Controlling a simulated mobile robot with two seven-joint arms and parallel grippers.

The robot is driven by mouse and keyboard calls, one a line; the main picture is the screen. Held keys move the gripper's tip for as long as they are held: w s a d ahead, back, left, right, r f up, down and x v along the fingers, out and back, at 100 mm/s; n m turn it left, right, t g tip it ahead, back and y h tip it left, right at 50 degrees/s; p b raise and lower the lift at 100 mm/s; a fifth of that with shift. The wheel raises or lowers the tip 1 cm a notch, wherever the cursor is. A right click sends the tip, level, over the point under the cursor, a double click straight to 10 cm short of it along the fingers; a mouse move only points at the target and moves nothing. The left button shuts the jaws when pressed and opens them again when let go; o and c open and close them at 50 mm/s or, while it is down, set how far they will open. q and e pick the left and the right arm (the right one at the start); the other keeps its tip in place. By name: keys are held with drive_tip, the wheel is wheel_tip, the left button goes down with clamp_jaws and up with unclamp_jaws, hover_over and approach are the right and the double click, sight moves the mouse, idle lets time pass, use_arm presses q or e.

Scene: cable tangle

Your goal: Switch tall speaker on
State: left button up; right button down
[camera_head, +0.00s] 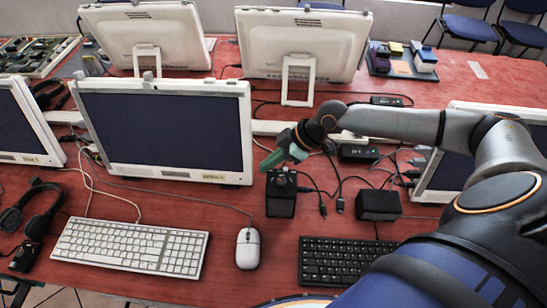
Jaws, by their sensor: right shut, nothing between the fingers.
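A small black upright box (281,199), which looks like the tall speaker, stands on the red desk right of the white mouse. A wider black box (379,206) stands to its right. My right gripper (268,165) has greenish fingers, which are shut and empty. It reaches in from the right, and its fingertips show just above and behind the upright box's top. I cannot tell whether they touch it. A switch on the box is too small to make out. My left gripper is not in view.
Black cables and plugs (340,204) lie tangled between the boxes. A white monitor (165,128) stands at left, with a white keyboard (131,246) and mouse (248,248) before it. A black keyboard (345,260) lies at the front, partly under my right arm.

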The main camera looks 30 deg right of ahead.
sight(294, 172)
drive_tip(key=v, duration=1)
drive_tip(key=shift+b, duration=0.3)
drive_tip(key=shift+d+f, duration=0.1)
